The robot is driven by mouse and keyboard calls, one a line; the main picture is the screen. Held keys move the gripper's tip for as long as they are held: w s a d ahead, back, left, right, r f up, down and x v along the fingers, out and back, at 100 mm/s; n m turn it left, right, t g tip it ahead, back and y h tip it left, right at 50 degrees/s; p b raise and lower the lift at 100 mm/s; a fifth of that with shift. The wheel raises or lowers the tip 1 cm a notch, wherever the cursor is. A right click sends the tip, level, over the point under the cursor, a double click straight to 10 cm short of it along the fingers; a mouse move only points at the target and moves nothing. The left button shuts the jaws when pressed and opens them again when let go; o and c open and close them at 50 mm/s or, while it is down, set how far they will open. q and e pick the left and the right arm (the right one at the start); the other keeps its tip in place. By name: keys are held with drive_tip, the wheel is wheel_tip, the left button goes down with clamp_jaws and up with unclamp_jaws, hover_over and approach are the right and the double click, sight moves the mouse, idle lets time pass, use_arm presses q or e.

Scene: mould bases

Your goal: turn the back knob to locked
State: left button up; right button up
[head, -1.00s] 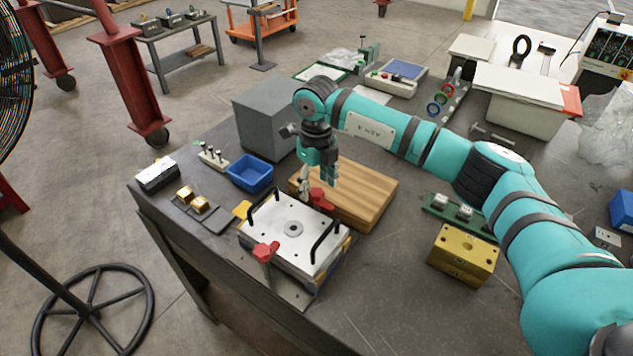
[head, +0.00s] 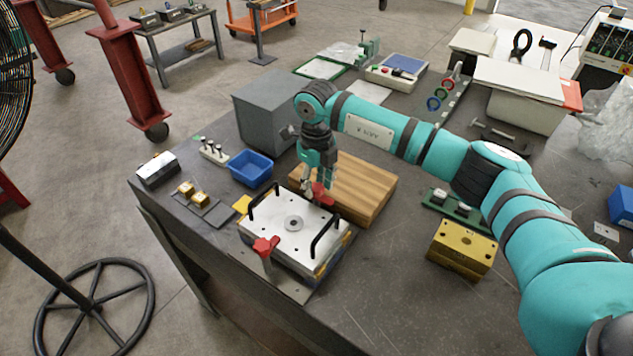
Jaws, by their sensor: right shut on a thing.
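The mould base (head: 290,240) has a pale metal top plate with two black handles and a round centre hole. It sits near the front edge of the bench. The red back knob (head: 322,194) is at its far edge, partly hidden by my right gripper. A second red knob (head: 265,246) stands at the near edge. My right gripper (head: 314,188) comes down from above and is shut on the back knob. The knob's exact angle is hard to tell. My left gripper is not in view.
A wooden board (head: 360,185) lies just behind the mould base. A blue bin (head: 250,167), a grey box (head: 262,115) and brass blocks (head: 193,192) are to the left and back. A yellow block (head: 462,246) stands to the right. The bench between is clear.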

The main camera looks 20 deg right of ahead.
drive_tip(key=m+b, duration=0.2)
drive_tip(key=m, duration=0.1)
drive_tip(key=shift+f+m, duration=0.1)
drive_tip(key=shift+m, duration=0.2)
drive_tip(key=m+b, duration=0.3)
drive_tip(key=m, duration=0.2)
drive_tip(key=shift+d, duration=0.1)
drive_tip(key=m+b, duration=0.1)
drive_tip(key=m, duration=0.4)
drive_tip(key=shift+r+m+b, duration=0.2)
drive_tip(key=shift+m+b, duration=0.6)
drive_tip(key=shift+m, duration=1.3)
drive_tip(key=o, duration=1.1)
